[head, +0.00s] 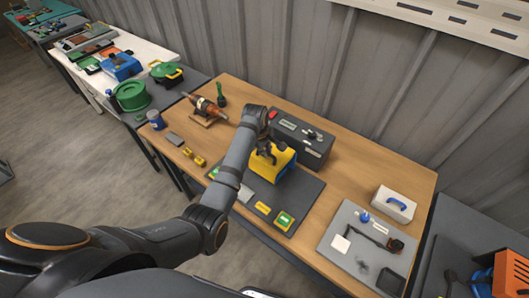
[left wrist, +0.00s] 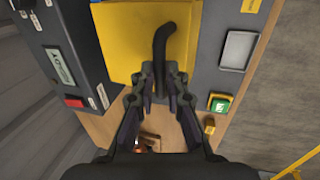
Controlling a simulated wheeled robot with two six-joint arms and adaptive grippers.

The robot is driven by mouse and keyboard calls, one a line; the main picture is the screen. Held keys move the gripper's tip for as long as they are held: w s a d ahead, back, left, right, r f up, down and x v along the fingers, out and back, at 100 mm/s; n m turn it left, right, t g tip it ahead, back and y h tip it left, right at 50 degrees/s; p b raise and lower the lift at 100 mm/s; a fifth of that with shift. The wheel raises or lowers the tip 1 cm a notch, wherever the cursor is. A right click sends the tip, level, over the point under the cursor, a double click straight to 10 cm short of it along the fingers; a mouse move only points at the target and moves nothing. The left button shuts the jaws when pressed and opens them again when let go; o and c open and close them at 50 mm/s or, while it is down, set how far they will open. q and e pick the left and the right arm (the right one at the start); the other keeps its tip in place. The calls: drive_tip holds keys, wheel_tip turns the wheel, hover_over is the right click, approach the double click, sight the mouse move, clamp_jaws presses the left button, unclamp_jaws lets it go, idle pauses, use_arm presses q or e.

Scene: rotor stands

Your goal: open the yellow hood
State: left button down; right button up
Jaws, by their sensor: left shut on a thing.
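The yellow hood (head: 284,160) stands in the middle of the wooden table, between a dark grey box and a dark mat. In the left wrist view the hood (left wrist: 118,45) fills the top middle, with a curved black handle (left wrist: 165,38) on it. My left gripper (head: 265,152) is at the hood. In the left wrist view its fingers (left wrist: 161,82) are closed around the lower end of the handle. My arm and gripper hide part of the hood in the head view. I cannot tell whether the hood is raised. My right gripper is not in view.
The dark grey box (head: 301,141) with a red button stands behind the hood. A green button box (head: 284,220) sits on the dark mat (head: 302,205) in front. A white case (head: 394,204) and a grey mat (head: 350,258) with parts lie at right. A corrugated wall runs behind.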

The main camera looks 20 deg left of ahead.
use_arm(q)
drive_tip(key=shift+w+r, duration=0.2)
drive_tip(key=shift+r, duration=0.25)
drive_tip(key=shift+f, duration=0.1)
drive_tip(key=shift+d, duration=0.1)
drive_tip(key=shift+w+d+r+p, duration=0.15)
drive_tip(key=shift+w+r, duration=0.15)
drive_tip(key=shift+r, duration=0.15)
drive_tip(key=shift+w+d+r+p, duration=0.15)
drive_tip(key=shift+w+r, duration=0.1)
drive_tip(key=shift+r, duration=0.2)
drive_tip(key=shift+w+r, duration=0.1)
drive_tip(key=shift+w, duration=0.1)
